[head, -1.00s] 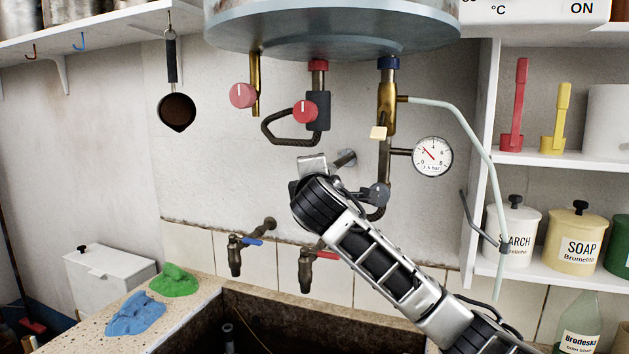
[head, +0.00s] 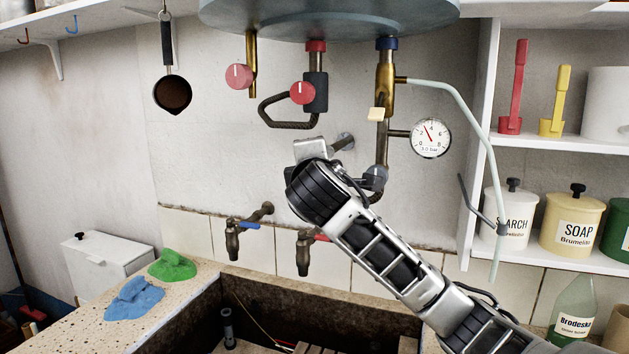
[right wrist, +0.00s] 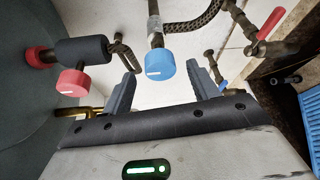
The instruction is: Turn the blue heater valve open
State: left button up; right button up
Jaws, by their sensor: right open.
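The blue heater valve (right wrist: 160,67) is a round blue knob with a white mark, on a metal fitting with a braided hose, in the right wrist view. In the head view it is hidden behind my right gripper (head: 311,150), below the heater. In the right wrist view my right gripper (right wrist: 162,72) is open, with one finger on each side of the knob. Gaps show between knob and fingers; whether the knob lies fully between the tips in depth I cannot tell. My left gripper is out of view.
Two red knobs (head: 239,76) (head: 302,93) hang under the heater (head: 330,18). A pressure gauge (head: 431,138) reads about 3.0 bar, right of the pipe. Taps (head: 238,236) stick out above the stone trough (head: 190,317). A shelf (head: 560,147) with jars stands at right.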

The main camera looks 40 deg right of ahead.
jog(key=v, duration=1.1)
jog(key=shift+s+a+b, duration=0.3)
jog(key=shift+b, duration=0.1)
jog(key=shift+w+f, duration=0.1)
